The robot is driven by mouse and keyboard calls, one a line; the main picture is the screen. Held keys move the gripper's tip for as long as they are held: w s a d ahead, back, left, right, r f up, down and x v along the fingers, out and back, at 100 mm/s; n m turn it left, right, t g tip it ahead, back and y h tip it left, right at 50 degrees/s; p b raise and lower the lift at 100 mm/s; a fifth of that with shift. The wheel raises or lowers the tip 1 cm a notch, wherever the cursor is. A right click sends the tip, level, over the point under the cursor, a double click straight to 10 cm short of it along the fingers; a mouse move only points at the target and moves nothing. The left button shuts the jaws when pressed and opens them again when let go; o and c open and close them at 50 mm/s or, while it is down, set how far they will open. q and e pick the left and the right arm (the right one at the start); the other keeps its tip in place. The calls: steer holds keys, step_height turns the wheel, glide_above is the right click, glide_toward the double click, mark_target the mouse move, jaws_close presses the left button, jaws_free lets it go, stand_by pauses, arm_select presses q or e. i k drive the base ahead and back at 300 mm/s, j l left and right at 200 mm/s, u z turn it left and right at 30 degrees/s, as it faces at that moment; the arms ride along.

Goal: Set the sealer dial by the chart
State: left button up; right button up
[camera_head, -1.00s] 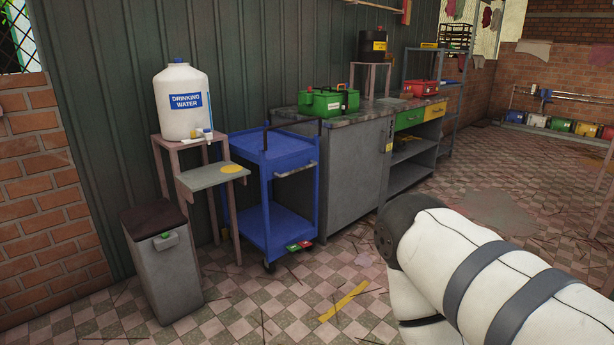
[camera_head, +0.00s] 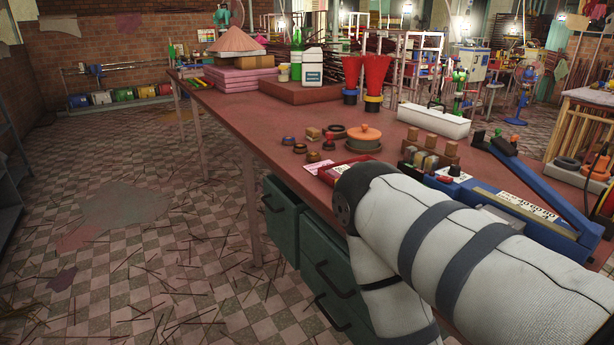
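A blue sealer (camera_head: 568,237) with a long raised blue lever arm lies on the red-brown table's near right part. A white panel with dark marks (camera_head: 515,203) is on its body; the marks are too small to read, and I cannot make out the dial. A pink-and-white printed card (camera_head: 347,164) lies at the table's near edge, partly behind my arm; I cannot tell whether it is the chart. My white arm with dark bands comes in from the right and hides part of the sealer and table. Neither gripper is in view.
The long table (camera_head: 262,112) holds small round pots, an orange-lidded dish (camera_head: 364,134), red funnels (camera_head: 376,78), a white tray (camera_head: 433,121) and stacked pink packs (camera_head: 235,82). Green drawers (camera_head: 335,270) are under its near edge. The tiled floor at left is mostly open, with scattered sticks.

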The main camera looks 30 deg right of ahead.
mark_target(455, 170)
steer(key=i+z, duration=0.75)
steer(key=z, duration=0.15)
steer(key=i+j+z, duration=0.15)
steer(key=i+z, duration=0.15)
steer(key=z, duration=1.65)
